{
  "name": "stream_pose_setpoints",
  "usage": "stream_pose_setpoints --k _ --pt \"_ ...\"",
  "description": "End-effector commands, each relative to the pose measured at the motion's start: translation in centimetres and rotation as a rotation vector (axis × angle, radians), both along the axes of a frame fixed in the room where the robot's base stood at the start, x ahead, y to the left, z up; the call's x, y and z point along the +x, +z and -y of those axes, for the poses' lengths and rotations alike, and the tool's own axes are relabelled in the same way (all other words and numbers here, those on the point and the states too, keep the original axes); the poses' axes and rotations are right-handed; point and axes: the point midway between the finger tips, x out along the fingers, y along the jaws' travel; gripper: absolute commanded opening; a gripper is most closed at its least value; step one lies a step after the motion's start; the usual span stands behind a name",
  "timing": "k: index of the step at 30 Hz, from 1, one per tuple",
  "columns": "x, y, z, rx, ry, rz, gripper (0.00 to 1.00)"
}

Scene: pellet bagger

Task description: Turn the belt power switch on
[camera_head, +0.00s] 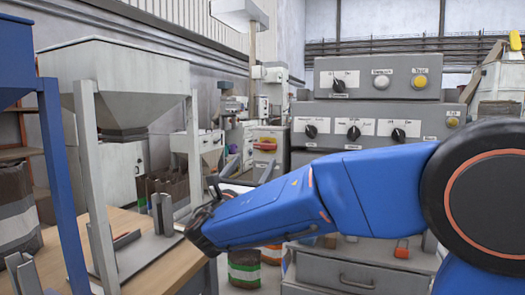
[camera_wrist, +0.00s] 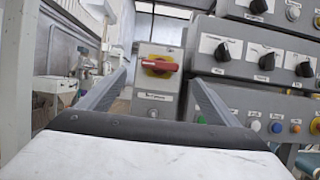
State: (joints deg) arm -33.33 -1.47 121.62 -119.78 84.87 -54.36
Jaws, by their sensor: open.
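A red rotary handle (camera_wrist: 159,66) on a yellow plate sits on a grey switch box (camera_wrist: 154,103), straight ahead in the wrist view. The handle lies nearly level; the label under it is too small to read, so I cannot confirm it is the belt power switch. The red handle also shows small in the head view (camera_head: 265,146), beyond my arm. My gripper (camera_wrist: 160,78) is open and empty, its two grey fingers spread to either side of the handle in the picture. It appears to stand short of the handle, not touching.
A grey control panel (camera_head: 350,155) with black knobs and buttons stands right of the switch box. Coloured push buttons (camera_wrist: 275,127) show low on the right in the wrist view. A hopper (camera_head: 120,90) on legs stands over a wooden table (camera_head: 150,270) at left.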

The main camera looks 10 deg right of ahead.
Motion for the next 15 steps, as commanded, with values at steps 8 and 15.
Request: stream_pose_setpoints --k 8,15 --pt "3.6 1.9 2.8 0.001 -0.003 0.001 0.84" --pt "6.1 3.1 4.4 0.002 -0.001 0.0 0.84"
